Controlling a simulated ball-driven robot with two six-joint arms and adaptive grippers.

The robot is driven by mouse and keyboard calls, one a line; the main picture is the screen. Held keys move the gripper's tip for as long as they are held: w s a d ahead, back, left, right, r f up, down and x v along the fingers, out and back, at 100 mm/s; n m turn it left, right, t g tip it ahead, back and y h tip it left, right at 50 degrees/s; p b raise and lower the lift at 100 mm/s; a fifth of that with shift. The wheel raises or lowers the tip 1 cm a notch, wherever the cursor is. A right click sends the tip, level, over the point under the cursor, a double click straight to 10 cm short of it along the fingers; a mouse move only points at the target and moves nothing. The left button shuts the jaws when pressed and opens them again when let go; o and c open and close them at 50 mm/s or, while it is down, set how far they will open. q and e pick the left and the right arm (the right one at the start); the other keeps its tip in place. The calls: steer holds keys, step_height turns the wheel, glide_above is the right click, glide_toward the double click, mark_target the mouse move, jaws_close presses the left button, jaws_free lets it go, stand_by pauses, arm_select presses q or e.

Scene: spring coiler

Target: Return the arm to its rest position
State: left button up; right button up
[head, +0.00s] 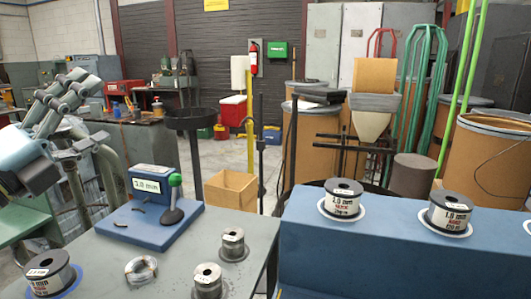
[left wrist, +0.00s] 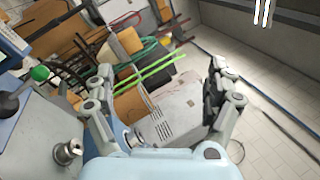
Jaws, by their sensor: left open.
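My left gripper (head: 84,112) is at the left of the head view, raised above the near-left part of the grey bench. Its two fingers are spread apart, with nothing between them. In the left wrist view the open fingers (left wrist: 160,76) frame a far-off part of the room, with no object close between the tips. My left arm comes in from the left edge. My right arm and gripper show in neither view.
On the grey bench (head: 105,262) are a blue base (head: 150,230) with a "3.0 mm" sign (head: 147,184), a wire coil (head: 140,270) and small spools (head: 233,244). A black spool (head: 49,272) stands at the near left. Two labelled spools (head: 344,198) (head: 450,212) stand on a blue block (head: 400,265).

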arm_select(q)
steer(key=s+a+f+n+g+y, duration=0.45)
steer(key=f+n+y, duration=0.25)
steer(key=f+n, duration=0.3)
steer(key=s+a+f+n+g+y, duration=0.35)
steer(key=s+f+n+y, duration=0.35)
steer(key=n, duration=0.5)
steer(key=s+d+f+n+g+h, duration=0.2)
steer(key=s+d+f+n+g, duration=0.15)
steer(key=s+f, duration=0.35)
steer(key=s+d+f+n+g+h, duration=0.25)
steer(key=s+f+g, duration=0.25)
steer(key=s, duration=0.3)
step_height(320, 180, down, 26)
steer(key=s+a+g, duration=0.1)
steer(key=s+a, duration=0.1)
steer(key=s+f+g+b, duration=0.1)
steer(key=s+f, duration=1.5)
steer(key=s, duration=0.2)
steer(key=shift+a+f, duration=0.15)
steer(key=shift+a, duration=0.3)
steer(key=shift+s+g, duration=0.1)
steer(key=shift+g, duration=0.15)
